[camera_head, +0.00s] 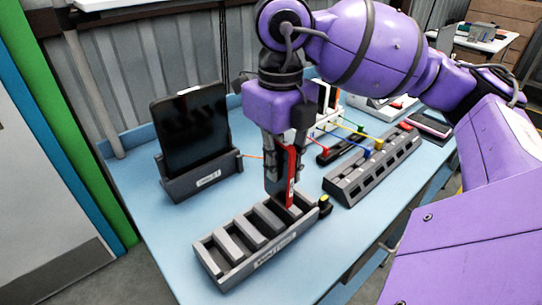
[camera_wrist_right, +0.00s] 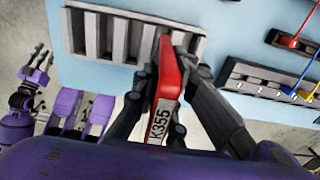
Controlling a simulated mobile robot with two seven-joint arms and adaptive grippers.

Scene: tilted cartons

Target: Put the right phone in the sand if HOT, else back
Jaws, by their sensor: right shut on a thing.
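My right gripper (camera_head: 282,178) is shut on a red and dark phone (camera_head: 290,178), held upright. The phone's lower end is at the far right end of a grey slotted rack (camera_head: 222,277); I cannot tell whether it is inside a slot. In the right wrist view the phone (camera_wrist_right: 166,88) shows a white label reading K355, between the fingers of the right gripper (camera_wrist_right: 168,85). A part that looks like my left gripper (camera_wrist_right: 38,62) shows small at the left there, its opening unclear. I cannot make out any sand or HOT sign.
A dark-screened tablet (camera_head: 192,130) stands in a grey dock on the blue table (camera_head: 170,240). A second slotted rack (camera_head: 372,170) is at right, with coloured cables and a dark strip behind it. The table's left front is clear.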

